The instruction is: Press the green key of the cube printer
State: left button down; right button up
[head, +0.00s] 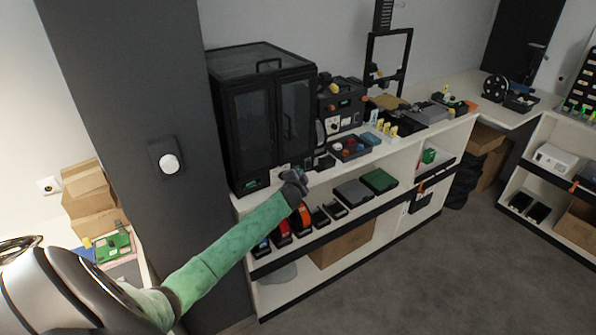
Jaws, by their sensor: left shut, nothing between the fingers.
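The cube printer appears to be the black enclosed cabinet (262,130) with dark double doors, standing at the left end of the white bench. A small panel with a greenish display (250,185) sits at its lower front left. I cannot make out a separate green key; it is too small or hidden. My left gripper (297,178) is shut and empty, in front of the bench edge near the printer's lower right corner. The green-sleeved arm reaches up to it from the lower left. Whether it touches anything is unclear. My right gripper is out of view.
A dark control unit (342,105) and a tray of coloured parts (350,148) stand right of the printer. An open-frame machine (388,65) is behind. The lower shelf holds dark and green boxes (379,181). A dark pillar (140,90) stands left. Grey floor (440,270) is free at right.

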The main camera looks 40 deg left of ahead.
pick_arm(q)
jog(key=shift+w+a, duration=0.15)
jog(key=shift+a, duration=0.3)
jog(key=shift+s+d, duration=0.3)
jog(key=shift+d, duration=0.65)
jog(key=shift+s+d+p, duration=0.15)
jog(key=shift+s+d, duration=0.15)
jog(key=shift+d, duration=0.45)
jog(key=shift+s+d+p, duration=0.1)
jog(key=shift+s+d, duration=0.25)
jog(key=shift+d, duration=0.35)
jog(key=shift+s+d+p, duration=0.15)
jog(key=shift+s+d, duration=0.15)
jog(key=shift+d, duration=0.45)
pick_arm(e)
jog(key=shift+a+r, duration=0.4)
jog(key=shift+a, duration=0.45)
